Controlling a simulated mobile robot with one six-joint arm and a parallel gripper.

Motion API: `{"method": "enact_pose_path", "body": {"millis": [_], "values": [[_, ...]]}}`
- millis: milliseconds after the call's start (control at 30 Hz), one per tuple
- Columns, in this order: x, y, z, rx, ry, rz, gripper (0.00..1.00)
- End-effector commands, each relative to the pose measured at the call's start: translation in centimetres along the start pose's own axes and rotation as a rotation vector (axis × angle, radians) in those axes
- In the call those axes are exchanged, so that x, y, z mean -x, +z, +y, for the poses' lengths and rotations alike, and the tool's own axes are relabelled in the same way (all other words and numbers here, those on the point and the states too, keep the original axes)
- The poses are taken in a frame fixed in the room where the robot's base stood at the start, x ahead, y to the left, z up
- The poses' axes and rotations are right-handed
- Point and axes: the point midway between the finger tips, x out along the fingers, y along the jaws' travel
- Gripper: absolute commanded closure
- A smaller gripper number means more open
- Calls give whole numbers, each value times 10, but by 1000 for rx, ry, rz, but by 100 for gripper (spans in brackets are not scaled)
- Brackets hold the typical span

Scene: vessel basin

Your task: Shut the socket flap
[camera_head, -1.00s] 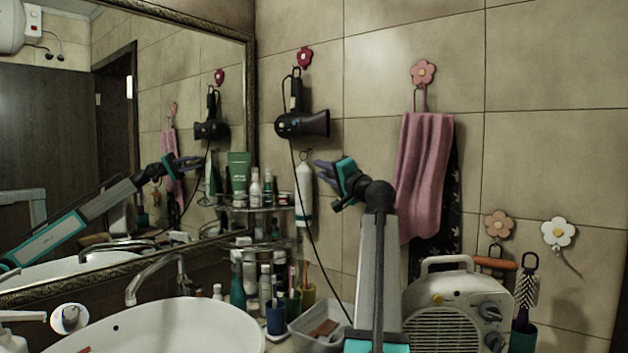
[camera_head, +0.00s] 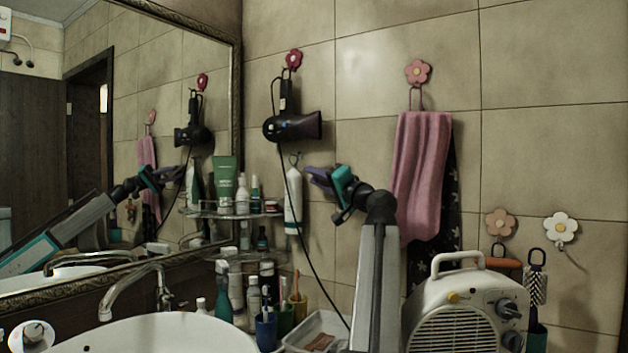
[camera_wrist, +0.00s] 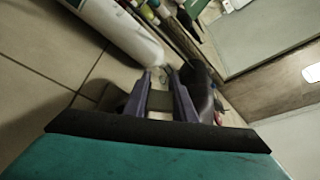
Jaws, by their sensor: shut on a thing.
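My gripper (camera_head: 314,179) has purple fingers and a teal body. In the head view it is raised in front of the tiled wall, just right of a hanging white bottle. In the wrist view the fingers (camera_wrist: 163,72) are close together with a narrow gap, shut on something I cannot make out. A white fitting with a round face (camera_head: 33,335) is cut by the lower left edge of the head view; it may be the socket, but I cannot tell its flap. I see no clear flap in the wrist view.
A black hair dryer (camera_head: 292,126) hangs with its cable dangling left of my gripper. The white bottle (camera_head: 293,200) hangs below it. A pink towel (camera_head: 421,175) hangs at right. A sink (camera_head: 150,338), crowded shelf (camera_head: 235,213) and white heater (camera_head: 465,310) stand below.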

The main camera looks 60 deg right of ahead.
Motion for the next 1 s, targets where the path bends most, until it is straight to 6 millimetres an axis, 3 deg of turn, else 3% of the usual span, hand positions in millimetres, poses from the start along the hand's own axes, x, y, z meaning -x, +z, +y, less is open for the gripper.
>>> {"method": "enact_pose_path", "body": {"millis": [200, 233, 333, 733, 1000], "values": [[0, -1, 0, 0, 0, 3, 100], [0, -1, 0, 0, 0, 3, 73], [0, -1, 0, 0, 0, 2, 57], [0, -2, -2, 0, 0, 1, 57], [-5, -13, -16, 0, 1, 1, 57]]}}
